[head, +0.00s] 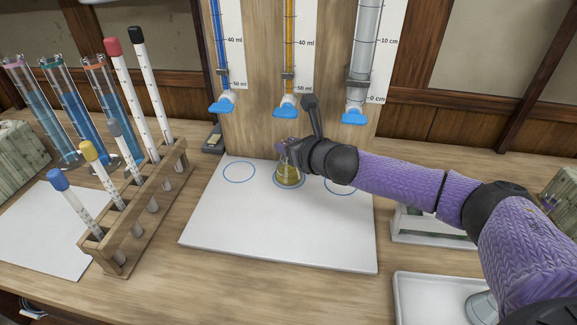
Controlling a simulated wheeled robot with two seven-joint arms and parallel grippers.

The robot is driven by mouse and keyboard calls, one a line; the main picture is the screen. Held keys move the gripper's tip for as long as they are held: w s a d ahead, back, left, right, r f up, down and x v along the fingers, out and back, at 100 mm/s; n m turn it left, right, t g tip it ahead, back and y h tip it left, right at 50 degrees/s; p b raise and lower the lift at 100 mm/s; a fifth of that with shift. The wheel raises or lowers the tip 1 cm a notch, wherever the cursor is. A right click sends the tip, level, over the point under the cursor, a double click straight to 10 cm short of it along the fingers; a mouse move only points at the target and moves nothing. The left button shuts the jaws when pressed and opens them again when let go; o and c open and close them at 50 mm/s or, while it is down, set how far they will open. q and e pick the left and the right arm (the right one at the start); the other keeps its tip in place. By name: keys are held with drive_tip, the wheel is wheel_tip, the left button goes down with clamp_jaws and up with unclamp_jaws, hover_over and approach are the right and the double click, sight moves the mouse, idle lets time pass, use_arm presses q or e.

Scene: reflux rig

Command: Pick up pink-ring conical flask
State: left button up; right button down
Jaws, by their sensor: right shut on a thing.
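A small conical flask (288,176) with yellowish-brown liquid stands upright at the middle blue circle of the white board, below the burette with amber liquid. My right gripper (287,147) is shut on it at the neck. The gripper and wrist hide the flask's upper part, so I cannot make out its ring clearly; a bit of pinkish-purple shows there. I cannot tell whether its base touches the board. My left gripper is not in view.
The white board (270,237) has a bare circle (239,172) on the left. A wooden rack (125,235) with several capped tubes stands left. Burettes with blue taps (222,102) hang behind. A white tray (420,290) lies front right.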

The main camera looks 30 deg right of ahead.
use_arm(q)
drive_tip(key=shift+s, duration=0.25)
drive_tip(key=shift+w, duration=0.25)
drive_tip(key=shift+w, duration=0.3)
use_arm(e)
drive_tip(key=shift+r, duration=0.1)
